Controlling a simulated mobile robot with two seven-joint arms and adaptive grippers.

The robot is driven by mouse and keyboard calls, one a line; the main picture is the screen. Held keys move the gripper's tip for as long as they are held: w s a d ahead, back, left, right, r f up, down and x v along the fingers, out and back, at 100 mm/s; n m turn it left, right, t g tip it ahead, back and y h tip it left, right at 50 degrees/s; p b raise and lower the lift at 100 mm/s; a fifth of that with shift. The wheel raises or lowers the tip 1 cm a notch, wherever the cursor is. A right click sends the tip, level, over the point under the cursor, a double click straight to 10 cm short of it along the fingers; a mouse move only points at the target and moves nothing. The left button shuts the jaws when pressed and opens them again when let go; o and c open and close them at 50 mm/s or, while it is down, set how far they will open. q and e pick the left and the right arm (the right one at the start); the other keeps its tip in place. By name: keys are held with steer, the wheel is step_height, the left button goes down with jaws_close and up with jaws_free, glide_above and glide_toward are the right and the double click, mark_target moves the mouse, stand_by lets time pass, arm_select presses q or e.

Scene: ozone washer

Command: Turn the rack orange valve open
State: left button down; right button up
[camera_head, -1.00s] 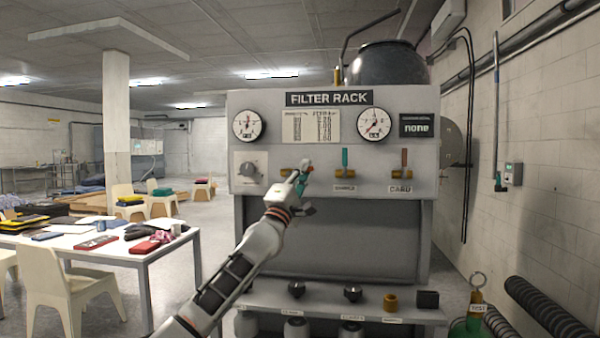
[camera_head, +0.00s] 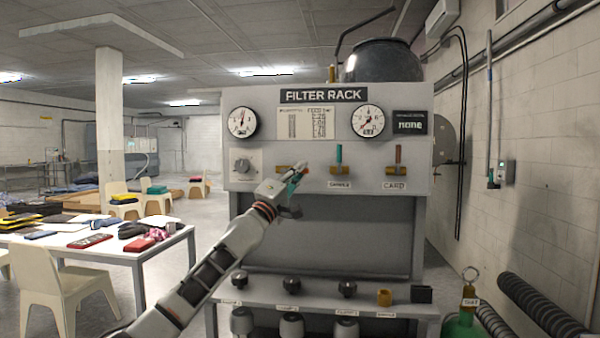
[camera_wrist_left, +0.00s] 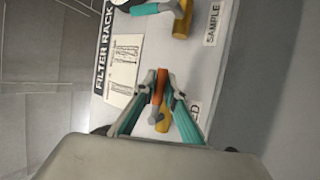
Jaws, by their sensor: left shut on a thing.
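The filter rack (camera_head: 310,215) stands ahead, with a row of three valves on its front panel. The leftmost valve, over a label ending in "ED" in the left wrist view, has an orange handle (camera_wrist_left: 159,86) on a brass body (camera_head: 284,169). My left gripper (camera_head: 298,174) is at this valve and partly covers it. In the left wrist view, its fingers (camera_wrist_left: 160,83) are closed around the orange handle, which lies roughly sideways, toward the SAMPLE valve. The handle's red-orange end (camera_head: 305,169) shows past the fingers. My right gripper is not in view.
To the right are the SAMPLE valve with an upright teal handle (camera_head: 339,153) and another valve with an upright brown-orange handle (camera_head: 398,154). Knobs line a lower shelf (camera_head: 320,298). A cluttered table (camera_head: 150,252) stands left.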

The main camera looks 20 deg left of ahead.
arm_select(q)
steer(key=c, duration=2)
jaws_free()
steer(key=shift+d+f, duration=0.1)
steer(key=shift+c, duration=0.2)
steer(key=shift+s+d, duration=0.1)
steer(key=shift+d, duration=0.05)
steer(key=shift+d, duration=0.1)
steer(key=v, duration=1.2)
steer(key=shift+a, duration=0.35)
